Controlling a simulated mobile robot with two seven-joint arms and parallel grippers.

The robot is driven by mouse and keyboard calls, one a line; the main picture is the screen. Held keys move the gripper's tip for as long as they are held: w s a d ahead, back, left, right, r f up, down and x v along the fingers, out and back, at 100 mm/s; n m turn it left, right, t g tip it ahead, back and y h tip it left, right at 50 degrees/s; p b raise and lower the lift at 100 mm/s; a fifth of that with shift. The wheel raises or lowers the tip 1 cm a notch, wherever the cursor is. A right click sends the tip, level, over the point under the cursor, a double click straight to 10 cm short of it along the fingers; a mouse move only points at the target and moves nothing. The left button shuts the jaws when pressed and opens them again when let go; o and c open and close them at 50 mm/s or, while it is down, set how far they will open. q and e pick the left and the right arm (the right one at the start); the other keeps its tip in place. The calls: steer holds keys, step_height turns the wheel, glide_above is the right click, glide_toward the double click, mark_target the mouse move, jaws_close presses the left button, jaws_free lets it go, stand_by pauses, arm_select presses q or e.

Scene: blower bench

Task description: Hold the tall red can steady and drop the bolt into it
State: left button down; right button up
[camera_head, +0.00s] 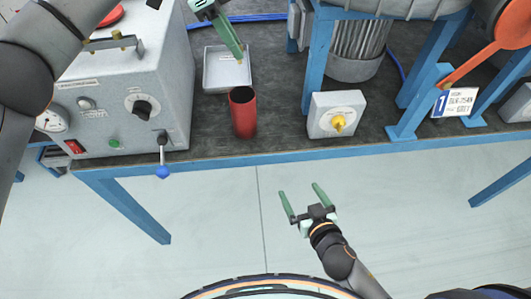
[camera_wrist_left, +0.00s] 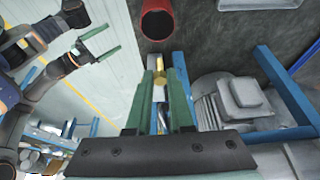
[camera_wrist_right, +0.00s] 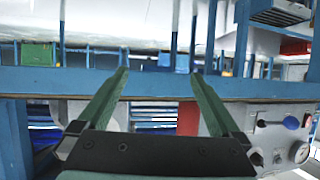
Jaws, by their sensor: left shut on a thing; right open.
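The tall red can (camera_head: 243,118) stands upright and open-topped near the bench's front edge; its dark mouth shows in the left wrist view (camera_wrist_left: 158,22). My left gripper (camera_head: 240,60) is behind and above the can, pointing down over the tray area. It is shut on the brass-coloured bolt (camera_wrist_left: 159,75), seen between its fingertips in the left wrist view; only a small tip of the bolt shows in the head view. My right gripper (camera_head: 304,193) is open and empty, in front of the bench over the floor. The can shows partly behind its right finger (camera_wrist_right: 188,118).
A shallow grey tray (camera_head: 212,83) lies behind the can. A grey control box with a blue-knobbed lever (camera_head: 163,172) stands left. A small box with a yellow knob (camera_head: 337,115) stands right of the can, with a blower on a blue frame (camera_head: 320,60) behind.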

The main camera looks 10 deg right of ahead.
mark_target(248, 124)
steer(key=w+a+r+n+t+y, duration=0.1)
steer(key=w+a+r+t+y, duration=0.15)
steer(key=a+r, duration=0.2)
steer(key=w+a+r+n+t+y, duration=0.1)
steer(key=w+a+r+t, duration=0.1)
steer(key=w+a+r, duration=0.3)
steer(key=x, duration=0.6)
steer(key=r+x, duration=0.1)
steer(key=x, duration=0.3)
steer(key=shift+w+d, duration=0.1)
steer(key=shift+d, duration=0.1)
steer(key=shift+f, duration=0.1)
steer(key=c, duration=1.3)
